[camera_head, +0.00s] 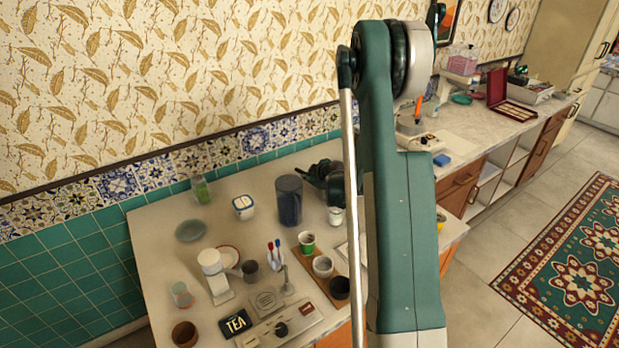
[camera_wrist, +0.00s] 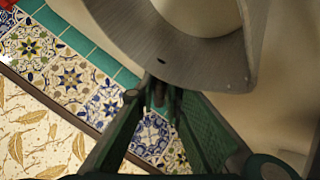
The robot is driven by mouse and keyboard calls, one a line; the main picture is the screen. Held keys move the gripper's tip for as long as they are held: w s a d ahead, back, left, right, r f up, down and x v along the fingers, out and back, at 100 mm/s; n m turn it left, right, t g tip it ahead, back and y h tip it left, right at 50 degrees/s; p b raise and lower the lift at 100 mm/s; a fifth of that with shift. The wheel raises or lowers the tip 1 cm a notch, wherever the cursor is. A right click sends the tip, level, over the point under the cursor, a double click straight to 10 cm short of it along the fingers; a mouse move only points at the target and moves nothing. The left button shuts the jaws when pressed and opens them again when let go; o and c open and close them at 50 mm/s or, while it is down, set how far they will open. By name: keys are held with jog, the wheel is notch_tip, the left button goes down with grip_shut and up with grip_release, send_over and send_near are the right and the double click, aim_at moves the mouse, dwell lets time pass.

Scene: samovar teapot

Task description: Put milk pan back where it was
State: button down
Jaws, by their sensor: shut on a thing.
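The milk pan (camera_wrist: 195,45) is a grey metal vessel with a curved rim and a pale inside, large at the top of the wrist view. My gripper (camera_wrist: 160,95) has its dark green fingers close together at the pan's near edge and is shut on it; the exact contact is hard to make out. In the head view my gripper (camera_head: 335,180) is over the back of the near counter, just right of a dark tall canister. There I cannot clearly pick out the pan, and my arm hides part of the counter.
The dark canister (camera_head: 289,202) stands close to my gripper. A white tub (camera_head: 244,207) and green glass (camera_head: 201,190) stand behind. The tiled wall (camera_head: 205,157) is close behind.

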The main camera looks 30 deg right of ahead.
jog(key=shift+f, duration=0.15)
jog(key=c, duration=2.4)
grip_release()
jog(key=shift+r, duration=0.25)
jog(key=shift+p+v, duration=0.6)
jog(key=shift+v, duration=5.3)
jog(key=shift+s, duration=0.1)
